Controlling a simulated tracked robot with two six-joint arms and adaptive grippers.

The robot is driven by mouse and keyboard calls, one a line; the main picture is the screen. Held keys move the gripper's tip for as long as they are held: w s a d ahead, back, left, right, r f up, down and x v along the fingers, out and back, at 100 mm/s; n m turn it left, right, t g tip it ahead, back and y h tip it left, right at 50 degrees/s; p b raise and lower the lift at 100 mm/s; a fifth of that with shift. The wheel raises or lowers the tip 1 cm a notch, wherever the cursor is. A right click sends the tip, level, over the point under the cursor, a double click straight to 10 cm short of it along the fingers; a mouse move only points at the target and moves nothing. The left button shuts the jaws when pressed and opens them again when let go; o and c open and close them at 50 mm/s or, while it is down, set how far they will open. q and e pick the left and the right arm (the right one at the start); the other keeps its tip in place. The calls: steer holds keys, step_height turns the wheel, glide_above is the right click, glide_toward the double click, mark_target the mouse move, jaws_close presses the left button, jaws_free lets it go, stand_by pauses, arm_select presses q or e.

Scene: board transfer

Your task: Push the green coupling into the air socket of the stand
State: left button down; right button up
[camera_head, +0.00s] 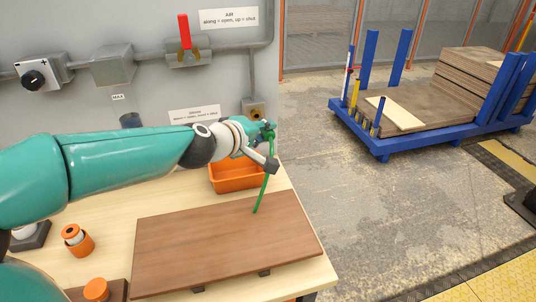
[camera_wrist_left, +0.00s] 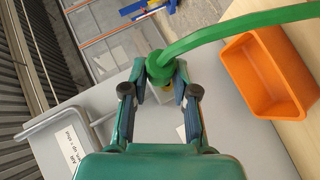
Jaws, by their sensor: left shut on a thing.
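The green coupling (camera_head: 268,131) is between the fingers of my left gripper (camera_head: 266,146), at the stand's right side. In the left wrist view, the coupling (camera_wrist_left: 160,68) sits between the two fingertips. Its green hose (camera_head: 264,188) hangs down to the brown board; in the wrist view it arcs off to the upper right. The air socket (camera_head: 255,113) is a yellowish fitting on a small grey box, just above and left of the coupling. A yellow part shows behind the coupling in the wrist view. I cannot tell whether coupling and socket touch. My right gripper is out of view.
An orange bin (camera_head: 236,182) stands below my left wrist. A brown board (camera_head: 220,245) lies on the table. A red lever (camera_head: 184,31) points up on the grey panel. Orange-topped items stand at front left. A blue cart (camera_head: 392,142) with boards stands across clear floor.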

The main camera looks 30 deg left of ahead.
arm_select(q)
step_height(320, 180, down, 2)
steer(key=shift+d+f+b, duration=0.1)
steer(key=shift+f+b, duration=0.05)
steer(key=shift+b, duration=0.45)
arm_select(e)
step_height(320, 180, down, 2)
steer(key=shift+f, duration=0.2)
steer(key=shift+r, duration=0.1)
arm_select(q)
steer(key=shift+s, duration=0.1)
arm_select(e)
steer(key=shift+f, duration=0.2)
arm_select(q)
steer(key=shift+w+a+b, duration=0.45)
steer(key=shift+w+a, duration=0.55)
steer(key=shift+a, duration=0.1)
steer(key=shift+w+a, duration=0.95)
steer(key=shift+a, duration=0.1)
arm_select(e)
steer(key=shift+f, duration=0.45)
arm_select(q)
steer(key=shift+s, duration=0.1)
